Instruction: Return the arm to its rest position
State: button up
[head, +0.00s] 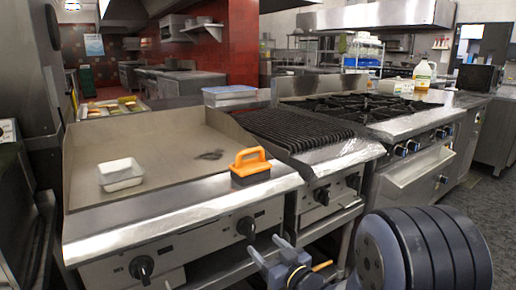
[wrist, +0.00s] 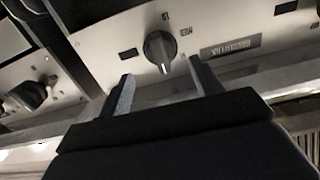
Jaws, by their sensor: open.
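My gripper (wrist: 161,68) is open and empty in the wrist view, its two dark fingers spread apart. They point toward a control knob (wrist: 160,48) on the steel front panel, which shows between and beyond them. I cannot tell the exact gap to the panel. In the head view my gripper (head: 268,250) is low at the bottom centre, in front of the cooker fronts and below the griddle's front edge. Part of my arm fills the lower right there.
The griddle (head: 150,145) holds a white container (head: 120,174); an orange-handled tool (head: 250,166) sits at its front edge. A ribbed grill (head: 290,130) and a burner range (head: 360,108) stand to the right. Floor (head: 498,212) shows clear at far right.

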aim_at(253, 233)
jog(key=b+x, duration=0.1)
jog(key=x, duration=0.7)
jog(key=shift+w+a, duration=0.1)
jog(key=shift+a, duration=0.05)
jog(key=n+b, duration=0.2)
jog(key=n, duration=0.3)
jog(key=shift+b, duration=0.3)
jog(key=n+b, duration=0.2)
jog(key=n, duration=0.4)
jog(key=n+b, duration=0.2)
jog(key=n, duration=0.4)
jog(key=shift+r+n, duration=0.1)
jog(key=shift+n, duration=0.2)
jog(key=n, duration=0.5)
jog(key=shift+r, duration=0.1)
jog(key=shift+n, duration=0.3)
